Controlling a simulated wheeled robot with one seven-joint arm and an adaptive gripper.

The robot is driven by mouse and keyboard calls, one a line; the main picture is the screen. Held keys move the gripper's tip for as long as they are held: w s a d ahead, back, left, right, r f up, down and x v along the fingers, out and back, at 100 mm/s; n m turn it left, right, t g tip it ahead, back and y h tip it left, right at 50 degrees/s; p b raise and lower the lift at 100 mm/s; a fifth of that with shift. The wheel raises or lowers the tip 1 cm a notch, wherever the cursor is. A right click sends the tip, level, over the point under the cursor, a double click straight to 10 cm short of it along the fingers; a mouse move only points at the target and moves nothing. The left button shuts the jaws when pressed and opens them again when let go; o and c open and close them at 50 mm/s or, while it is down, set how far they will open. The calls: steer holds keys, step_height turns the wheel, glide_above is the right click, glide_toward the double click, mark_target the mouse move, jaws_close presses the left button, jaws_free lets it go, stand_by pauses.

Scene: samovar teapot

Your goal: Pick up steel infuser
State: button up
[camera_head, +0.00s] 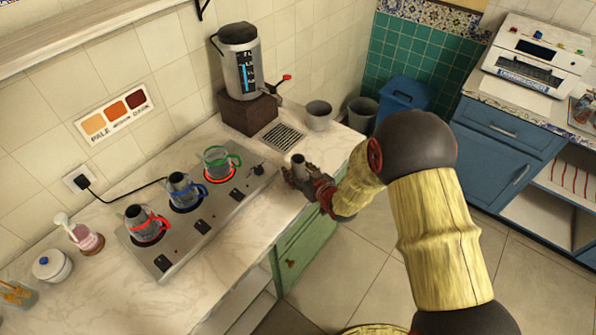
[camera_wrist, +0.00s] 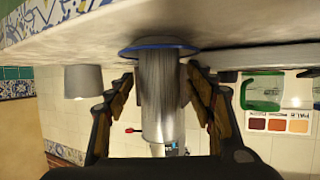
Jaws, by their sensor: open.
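The steel infuser (camera_head: 298,161) is a small grey cylinder standing upright near the front edge of the counter. The upside-down wrist view shows the infuser (camera_wrist: 161,100) as a brushed steel cylinder on a blue-rimmed disc, like a saucer (camera_wrist: 133,51). My gripper (camera_head: 303,180) is low at the counter in the head view. In the wrist view my gripper (camera_wrist: 160,76) is open, with one finger on each side of the infuser. A gap shows on the left side; on the right the finger looks very close, and contact cannot be told.
A hot plate (camera_head: 193,223) behind and left carries three pots, with red, blue and green (camera_head: 217,163) trim. The samovar (camera_head: 240,65) stands on a brown block beside a drain grate (camera_head: 284,138). A grey cup (camera_head: 319,115) stands at the counter's far right. Bare counter lies front left.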

steer(key=shift+c, duration=0.5)
steer(key=c, duration=1.1)
steer(key=shift+c, duration=0.3)
